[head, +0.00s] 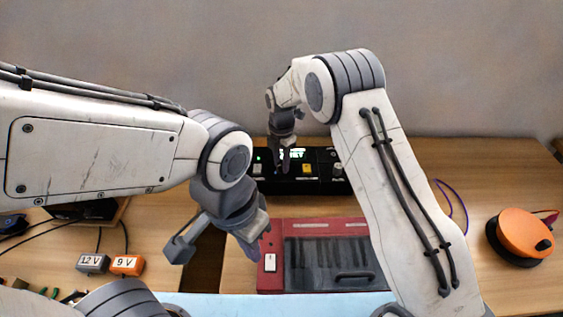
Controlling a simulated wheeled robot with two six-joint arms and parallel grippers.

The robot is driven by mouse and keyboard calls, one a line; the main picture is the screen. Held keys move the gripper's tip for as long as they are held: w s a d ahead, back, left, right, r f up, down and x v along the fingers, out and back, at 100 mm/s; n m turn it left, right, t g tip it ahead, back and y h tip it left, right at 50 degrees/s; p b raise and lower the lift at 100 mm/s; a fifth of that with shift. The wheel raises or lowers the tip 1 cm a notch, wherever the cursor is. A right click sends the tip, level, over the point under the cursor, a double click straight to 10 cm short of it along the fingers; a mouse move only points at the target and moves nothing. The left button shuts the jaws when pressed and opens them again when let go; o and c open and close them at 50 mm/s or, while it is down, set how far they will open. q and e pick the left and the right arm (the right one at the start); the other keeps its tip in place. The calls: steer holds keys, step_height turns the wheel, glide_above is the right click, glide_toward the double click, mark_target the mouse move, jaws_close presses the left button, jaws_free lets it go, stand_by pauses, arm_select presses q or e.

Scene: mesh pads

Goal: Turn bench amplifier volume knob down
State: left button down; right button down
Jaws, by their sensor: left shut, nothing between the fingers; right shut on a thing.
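My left gripper (217,250) is shut and empty, nearer to me, left of the red unit and apart from the amplifier.
A red unit (305,228) with a dark panel and a white switch (270,262) lies in front of the amplifier. Boxes marked 12 V (92,262) and 9 V (127,265) stand at left. An orange round thing (523,232) is at right. Cables cross the wooden table (415,170).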

mark_target(281, 164)
steer(key=shift+w+r+n, duration=0.1)
steer(key=shift+n, duration=0.4)
steer(key=c, duration=0.6)
jaws_free()
step_height(281, 164, up, 10)
steer(key=shift+r+b, duration=0.2)
steer(key=shift+b, duration=0.7)
